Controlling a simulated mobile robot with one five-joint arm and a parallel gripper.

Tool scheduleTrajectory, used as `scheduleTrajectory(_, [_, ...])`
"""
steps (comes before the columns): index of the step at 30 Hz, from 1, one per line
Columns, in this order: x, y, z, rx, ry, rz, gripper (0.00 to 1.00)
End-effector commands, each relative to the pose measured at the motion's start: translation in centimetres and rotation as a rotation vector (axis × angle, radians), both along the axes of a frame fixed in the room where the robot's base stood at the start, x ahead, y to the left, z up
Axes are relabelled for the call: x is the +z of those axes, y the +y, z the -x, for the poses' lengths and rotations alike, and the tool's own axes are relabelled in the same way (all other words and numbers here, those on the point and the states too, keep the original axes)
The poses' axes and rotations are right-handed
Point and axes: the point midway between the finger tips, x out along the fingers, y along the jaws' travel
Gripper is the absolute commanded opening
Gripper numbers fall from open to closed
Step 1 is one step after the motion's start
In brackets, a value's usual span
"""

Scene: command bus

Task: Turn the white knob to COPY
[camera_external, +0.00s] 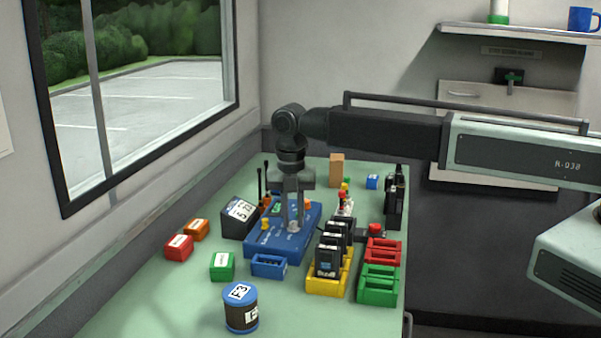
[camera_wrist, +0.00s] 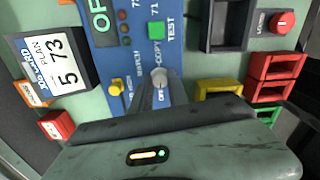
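The white knob (camera_wrist: 160,78) sits on the blue panel (camera_wrist: 132,60), which also shows on the table in the external view (camera_external: 262,243). COPY is printed just above the knob in the wrist view, and OFF is near its lower left. My gripper (camera_wrist: 161,88) points down at the panel, with one finger on each side of the knob. In the external view my gripper (camera_external: 294,226) reaches the panel, and its fingers partly hide the knob. The fingers are apart by about the knob's width. I cannot tell whether they press on it.
A yellow knob (camera_wrist: 115,88) is left of the white one, and a green TEST button (camera_wrist: 156,30) is above it. Black handsets in a yellow rack (camera_external: 322,286) stand close on the right. A spool (camera_external: 240,310) is in front.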

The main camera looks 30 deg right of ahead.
Motion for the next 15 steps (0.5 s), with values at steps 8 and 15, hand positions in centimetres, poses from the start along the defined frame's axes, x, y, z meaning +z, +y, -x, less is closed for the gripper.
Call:
scheduleTrajectory(8, [0.00,-0.01,0.00,-0.004,0.000,0.000,0.00])
scheduleTrajectory(15, [-0.01,-0.02,-0.01,-0.070,-0.001,0.000,0.00])
